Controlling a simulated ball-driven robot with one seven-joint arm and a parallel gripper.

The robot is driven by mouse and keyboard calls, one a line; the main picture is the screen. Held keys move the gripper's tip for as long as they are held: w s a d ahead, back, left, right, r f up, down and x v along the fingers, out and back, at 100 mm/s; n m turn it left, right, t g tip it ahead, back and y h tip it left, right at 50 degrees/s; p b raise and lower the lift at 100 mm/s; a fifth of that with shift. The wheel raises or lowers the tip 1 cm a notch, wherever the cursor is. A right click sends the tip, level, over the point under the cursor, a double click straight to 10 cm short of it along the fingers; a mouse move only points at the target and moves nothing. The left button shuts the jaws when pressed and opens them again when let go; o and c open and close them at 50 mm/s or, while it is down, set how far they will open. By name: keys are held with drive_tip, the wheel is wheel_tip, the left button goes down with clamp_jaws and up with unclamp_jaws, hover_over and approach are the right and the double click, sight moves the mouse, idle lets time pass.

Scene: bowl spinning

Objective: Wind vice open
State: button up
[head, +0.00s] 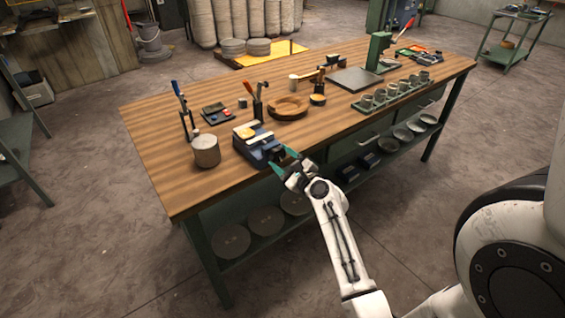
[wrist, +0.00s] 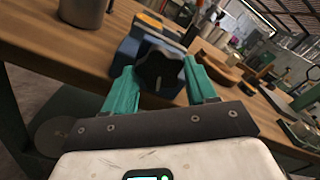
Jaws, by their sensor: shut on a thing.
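The blue vice (head: 258,146) stands at the front edge of the wooden workbench, with pale jaw faces on top. In the wrist view the vice body (wrist: 140,42) is partly hidden behind its black lobed knob (wrist: 160,70). My gripper (head: 284,163) reaches the vice's front from the bench's near side. In the wrist view the green fingers of my gripper (wrist: 160,84) are on either side of the knob and shut on it. The gap between the vice's jaws is too small to judge.
A metal canister (head: 206,151) stands left of the vice on the workbench (head: 165,190). A wooden bowl (head: 288,107) lies behind it, and a tool holder (head: 258,108) stands nearby. A row of small metal cups (head: 395,92) is to the right. A lower shelf holds round discs (head: 231,241).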

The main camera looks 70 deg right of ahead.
drive_tip(key=n+b, duration=0.2)
drive_tip(key=n, duration=0.2)
drive_tip(key=shift+f+n, duration=0.15)
drive_tip(key=shift+n, duration=0.25)
drive_tip(key=n+b, duration=0.3)
drive_tip(key=n, duration=0.1)
drive_tip(key=shift+n, duration=0.3)
drive_tip(key=n+b, duration=0.3)
drive_tip(key=n, duration=0.1)
drive_tip(key=shift+n, duration=0.3)
drive_tip(key=n+b, duration=0.5)
drive_tip(key=n, duration=0.2)
drive_tip(key=n+b, duration=0.2)
drive_tip(key=n, duration=0.1)
drive_tip(key=shift+n, duration=0.4)
drive_tip(key=n+b, duration=0.2)
drive_tip(key=n, duration=0.2)
drive_tip(key=shift+n+b, duration=0.8)
drive_tip(key=shift+n, duration=0.8)
